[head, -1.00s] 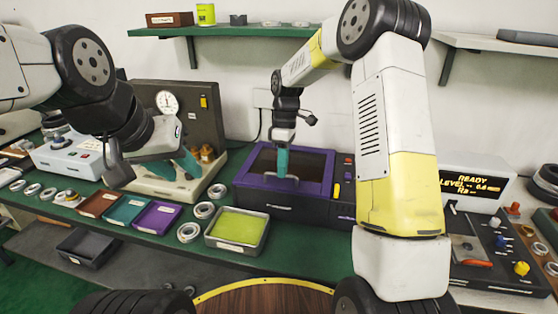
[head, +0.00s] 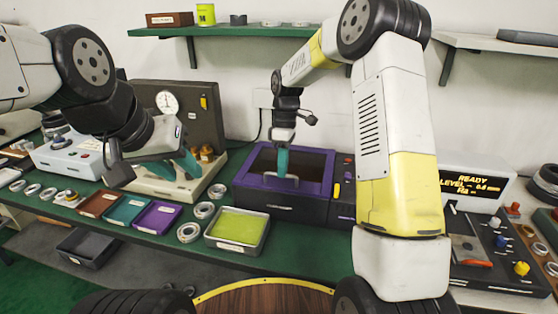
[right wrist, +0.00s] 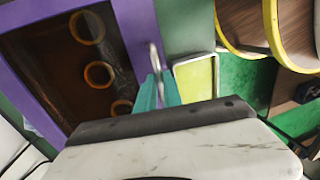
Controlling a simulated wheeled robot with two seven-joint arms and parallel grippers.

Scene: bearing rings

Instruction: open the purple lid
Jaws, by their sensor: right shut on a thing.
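The purple lid (head: 325,169) is a purple frame with a dark see-through window, lying flat and closed on a dark box (head: 296,207) in the head view. Its pale bar handle (head: 288,183) is near the front edge. My right gripper (head: 283,175) comes down from above, shut on the handle. In the right wrist view the teal fingertips (right wrist: 157,88) are at the handle (right wrist: 155,58), beside the purple frame (right wrist: 137,38). Several rings (right wrist: 87,27) show through the window. My left gripper (head: 177,168) is open and empty, away to the left; its hand partly hides the fingers.
A tray with a yellow-green bottom (head: 239,228) stands in front of the box. Brown, teal and purple bins (head: 157,217) and loose rings (head: 188,232) lie to its left. A gauge device (head: 172,103) stands behind my left gripper. A control panel (head: 490,245) is at right.

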